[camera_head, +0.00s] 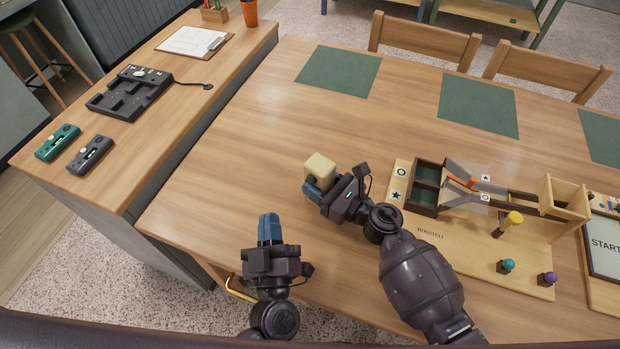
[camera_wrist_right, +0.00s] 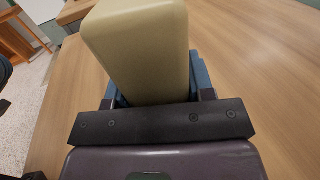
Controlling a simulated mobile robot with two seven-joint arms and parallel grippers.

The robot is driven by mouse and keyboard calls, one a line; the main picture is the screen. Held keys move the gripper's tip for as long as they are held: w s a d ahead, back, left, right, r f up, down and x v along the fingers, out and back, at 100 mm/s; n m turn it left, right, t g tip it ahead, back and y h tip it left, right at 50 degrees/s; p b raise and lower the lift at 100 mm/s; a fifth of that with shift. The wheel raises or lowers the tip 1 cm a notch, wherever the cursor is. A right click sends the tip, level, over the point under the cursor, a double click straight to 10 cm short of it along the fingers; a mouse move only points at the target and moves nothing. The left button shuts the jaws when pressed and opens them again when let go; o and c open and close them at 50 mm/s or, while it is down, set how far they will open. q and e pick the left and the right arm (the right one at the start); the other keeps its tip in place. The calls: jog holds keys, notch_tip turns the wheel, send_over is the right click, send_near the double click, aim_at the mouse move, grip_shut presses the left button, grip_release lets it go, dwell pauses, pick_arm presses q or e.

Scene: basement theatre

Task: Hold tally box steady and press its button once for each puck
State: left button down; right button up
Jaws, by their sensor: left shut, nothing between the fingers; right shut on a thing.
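My right gripper (camera_head: 329,182) is shut on a plain cream block (camera_head: 320,166) and holds it over the wooden table. The block also shows between the fingers in the right wrist view (camera_wrist_right: 140,50); no button shows on it. My left gripper (camera_head: 269,228) is shut and empty near the table's front edge. On the left counter lie a teal handheld box (camera_head: 57,142) and a dark grey one (camera_head: 90,155), each with a small display and round spots that may be buttons. I cannot tell which thing is the tally box. No pucks can be made out.
A wooden board (camera_head: 430,232) on the right bears compartments, a chute, a yellow-topped peg (camera_head: 512,218) and green and purple knobs. A black tray (camera_head: 130,92) and a clipboard (camera_head: 195,41) lie on the counter. Green mats (camera_head: 338,73) lie at the table's back. The table's left middle is clear.

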aim_at(312, 179)
pick_arm(q)
jog(key=w+d, duration=0.4)
jog(key=w, duration=0.2)
jog(key=shift+w+d, duration=0.35)
jog(key=shift+d, duration=0.05)
jog(key=shift+w+d, duration=0.1)
dwell(1.9)
jog(key=shift+w+d, duration=0.2)
jog(key=shift+w, duration=0.05)
